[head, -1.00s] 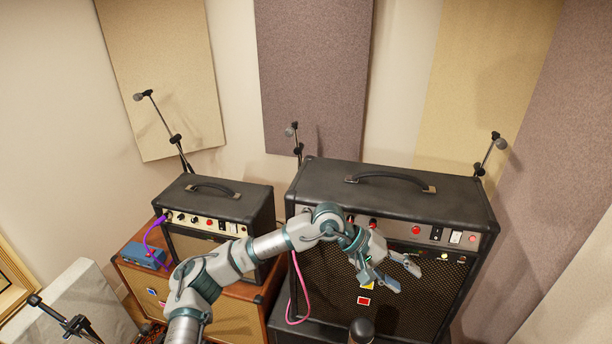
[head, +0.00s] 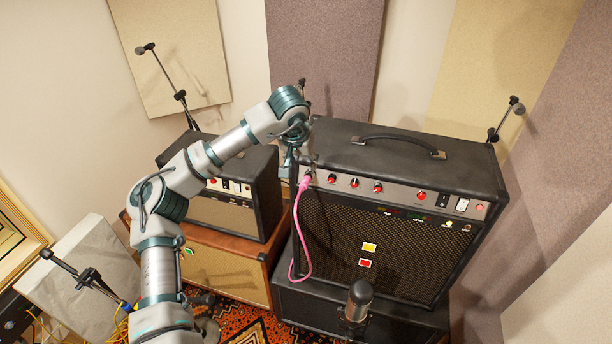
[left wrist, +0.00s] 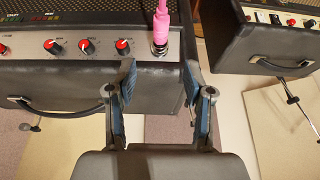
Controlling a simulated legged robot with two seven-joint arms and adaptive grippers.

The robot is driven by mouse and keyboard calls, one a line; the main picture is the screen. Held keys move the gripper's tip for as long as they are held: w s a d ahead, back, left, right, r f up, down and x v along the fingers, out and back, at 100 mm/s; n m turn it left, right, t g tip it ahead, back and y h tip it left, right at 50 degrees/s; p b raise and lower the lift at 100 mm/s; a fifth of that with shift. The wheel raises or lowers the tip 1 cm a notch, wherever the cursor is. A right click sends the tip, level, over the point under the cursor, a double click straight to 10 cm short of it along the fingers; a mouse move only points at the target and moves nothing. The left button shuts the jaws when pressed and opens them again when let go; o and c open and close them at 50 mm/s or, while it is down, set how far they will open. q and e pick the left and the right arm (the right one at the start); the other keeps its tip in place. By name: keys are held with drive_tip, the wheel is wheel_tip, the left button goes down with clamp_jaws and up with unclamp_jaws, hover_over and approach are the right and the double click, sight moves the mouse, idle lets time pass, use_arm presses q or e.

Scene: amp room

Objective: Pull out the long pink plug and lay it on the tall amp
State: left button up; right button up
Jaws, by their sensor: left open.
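In the left wrist view the plug (left wrist: 161,22) meets a round metal jack at the top of the picture. My left gripper (left wrist: 159,75) is open, with its two fingers apart on either side of the plug's line. They are not closed on it. In the head view the gripper (head: 293,160) is partly hidden by its wrist. My right gripper is not in view.
A smaller amp (head: 262,190) stands at left on a brown cabinet (head: 235,270), partly behind my arm. The larger amp's top is clear except for its handle (head: 400,140). A microphone (head: 358,300) stands in front. Wall panels and mic stands are behind.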

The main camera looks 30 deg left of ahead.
sight(306, 179)
use_arm(q)
drive_tip(key=x, duration=0.9)
drive_tip(key=shift+w+a+f, duration=0.1)
drive_tip(key=shift+a+f, duration=0.05)
drive_tip(key=shift+a, duration=0.1)
drive_tip(key=shift+w+f, duration=0.15)
drive_tip(key=shift+f, duration=0.25)
drive_tip(key=shift+d, duration=0.1)
clamp_jaws()
